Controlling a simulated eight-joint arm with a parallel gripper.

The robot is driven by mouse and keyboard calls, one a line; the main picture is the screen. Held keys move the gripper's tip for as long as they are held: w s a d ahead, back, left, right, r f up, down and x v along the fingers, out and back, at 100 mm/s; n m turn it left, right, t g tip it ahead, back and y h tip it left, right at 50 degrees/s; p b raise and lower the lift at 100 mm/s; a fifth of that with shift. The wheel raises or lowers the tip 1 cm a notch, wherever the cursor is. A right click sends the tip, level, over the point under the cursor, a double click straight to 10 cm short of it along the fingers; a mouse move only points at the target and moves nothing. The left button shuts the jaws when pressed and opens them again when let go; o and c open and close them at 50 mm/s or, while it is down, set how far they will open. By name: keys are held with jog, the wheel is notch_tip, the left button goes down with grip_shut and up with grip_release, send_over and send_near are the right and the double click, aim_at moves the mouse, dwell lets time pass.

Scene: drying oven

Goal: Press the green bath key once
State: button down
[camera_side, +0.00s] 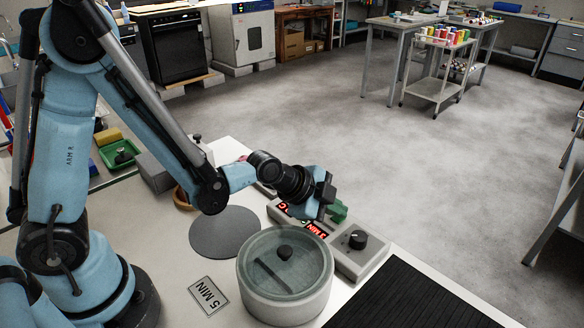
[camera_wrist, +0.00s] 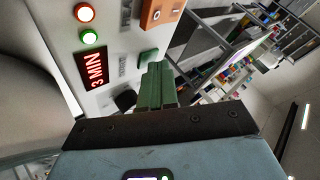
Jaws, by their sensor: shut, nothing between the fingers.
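The green bath key (camera_wrist: 148,56) is a small green block on the pale control panel in the wrist view. In the side view I cannot make it out; my gripper hides that part of the control box (camera_side: 360,262). My gripper (camera_wrist: 160,66) is shut and empty, its green fingers together. Their tips are right beside the green key in the wrist view; I cannot tell whether they touch it. In the side view the gripper (camera_side: 338,212) hangs over the box. The red display (camera_wrist: 93,70) reads 3 MIN. A card (camera_side: 208,295) reads 5 MIN.
An orange key (camera_wrist: 160,12) lies further along the panel, near a red lamp (camera_wrist: 85,13) and a green lamp (camera_wrist: 90,37). A black knob (camera_side: 357,240) stands on the box. The round lidded bath (camera_side: 285,300) is beside it. A dark ribbed mat (camera_side: 410,300) lies to the right.

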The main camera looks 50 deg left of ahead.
aim_at(333, 220)
jog(key=shift+r, duration=0.85)
jog(key=shift+r, duration=2.5)
jog(key=shift+a, duration=0.1)
jog(key=s+a+r+n+g+y, duration=0.1)
jog(key=s+a+r+n+y, duration=0.2)
jog(key=s+a+n, duration=0.8)
jog(key=s+r+n, duration=0.1)
jog(key=s+n, duration=0.1)
jog(key=shift+s+a+n+y, duration=0.25)
jog(key=shift+a+n+y, duration=0.05)
jog(key=shift+n+y, duration=0.1)
